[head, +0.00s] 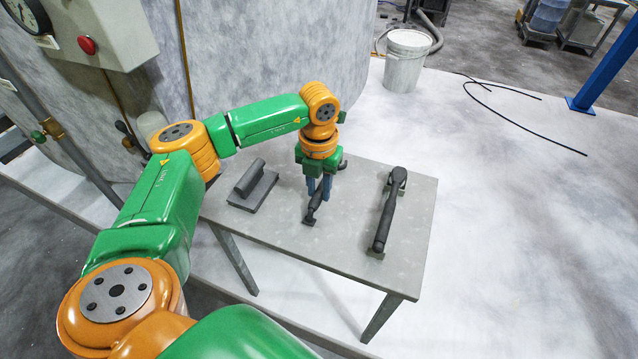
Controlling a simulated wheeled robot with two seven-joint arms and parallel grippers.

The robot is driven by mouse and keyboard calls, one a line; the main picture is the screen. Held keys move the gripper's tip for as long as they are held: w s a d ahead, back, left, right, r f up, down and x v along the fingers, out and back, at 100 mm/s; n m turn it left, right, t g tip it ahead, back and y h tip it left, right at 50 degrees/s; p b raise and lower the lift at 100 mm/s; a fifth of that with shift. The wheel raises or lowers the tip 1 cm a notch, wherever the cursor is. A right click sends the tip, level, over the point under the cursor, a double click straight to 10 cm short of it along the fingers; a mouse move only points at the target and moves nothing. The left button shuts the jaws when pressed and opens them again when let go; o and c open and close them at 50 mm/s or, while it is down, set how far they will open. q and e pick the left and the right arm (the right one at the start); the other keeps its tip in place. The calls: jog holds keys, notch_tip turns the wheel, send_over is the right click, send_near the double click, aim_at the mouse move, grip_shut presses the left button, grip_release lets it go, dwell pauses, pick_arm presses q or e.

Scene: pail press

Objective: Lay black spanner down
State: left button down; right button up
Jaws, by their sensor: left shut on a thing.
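My left gripper (319,196) points down over the grey table (345,255), its blue-grey fingers shut on a dark tool that I take to be the black spanner (314,207). The spanner's near end shows in front of the fingers, low over or on the tabletop. A hooked grey piece behind the gripper may be its far end. The fingers and wrist hide its middle, and I cannot tell whether it touches the table. My right gripper is not in view.
A dark float-like block with a handle (253,187) lies left of the gripper. A long black tool (387,212) lies to the right. Bare tabletop lies between them and along the front. A white bucket (405,62) stands on the floor behind.

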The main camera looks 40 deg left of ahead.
pick_arm(q)
jog(key=shift+f, duration=0.45)
jog(key=c, duration=0.6)
grip_release()
jog(key=shift+r+b, duration=0.1)
jog(key=shift+b, duration=0.2)
notch_tip(320, 180, up, 7)
jog(key=shift+b, duration=0.6)
